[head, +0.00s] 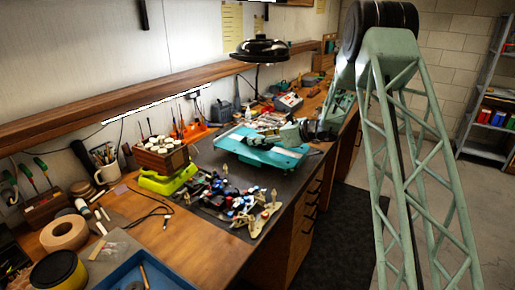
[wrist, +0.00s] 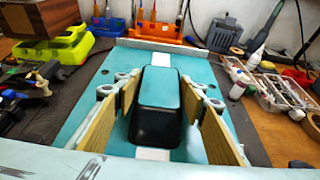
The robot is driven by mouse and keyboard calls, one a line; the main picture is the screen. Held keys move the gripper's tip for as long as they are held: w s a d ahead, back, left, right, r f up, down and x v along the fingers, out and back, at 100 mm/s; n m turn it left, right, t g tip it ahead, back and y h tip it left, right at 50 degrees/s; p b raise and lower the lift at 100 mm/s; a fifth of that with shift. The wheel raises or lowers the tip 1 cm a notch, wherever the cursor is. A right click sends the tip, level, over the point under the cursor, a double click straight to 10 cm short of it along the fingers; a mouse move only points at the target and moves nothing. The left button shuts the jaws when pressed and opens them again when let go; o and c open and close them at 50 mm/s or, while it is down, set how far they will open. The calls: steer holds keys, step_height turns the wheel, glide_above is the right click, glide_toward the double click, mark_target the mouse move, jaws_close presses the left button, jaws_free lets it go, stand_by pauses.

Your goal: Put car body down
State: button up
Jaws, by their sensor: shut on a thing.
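The car body (head: 262,150) is a wide teal shell with a white stripe, above the dark mat on the bench in the head view. The wrist view shows the car body (wrist: 95,112) below me, with a black cabin under a teal roof at its middle. My gripper (wrist: 160,95) has its wooden pads on both sides of this cabin and is shut on it. My gripper (head: 285,137) is partly hidden by its own wrist in the head view. I cannot tell whether the shell's underside touches the mat. The RC car chassis (head: 228,192), with dark, blue and red parts, lies nearer the camera.
Light-coloured stands (head: 258,216) are by the bench's front edge. A black lamp (head: 260,50) hangs over the shell. Bottles and a parts tray (wrist: 290,95) lie right of the shell in the wrist view.

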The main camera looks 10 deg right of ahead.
mark_target(279, 150)
steer(key=shift+f, duration=0.15)
steer(key=shift+f+b, duration=0.4)
steer(key=shift+f, duration=1.35)
steer(key=shift+f, duration=0.15)
steer(key=o, duration=1)
steer(key=shift+c, duration=0.2)
steer(key=shift+s+d+r, duration=0.1)
steer(key=shift+d+r, duration=0.05)
steer(key=shift+r, duration=0.1)
steer(key=p+v, duration=0.1)
steer(key=v, duration=1)
steer(key=shift+s+d+p, duration=0.2)
steer(key=shift+s+p, duration=0.05)
steer(key=shift+p, duration=0.15)
steer(key=shift+a+r, duration=0.1)
steer(key=shift+r, duration=0.05)
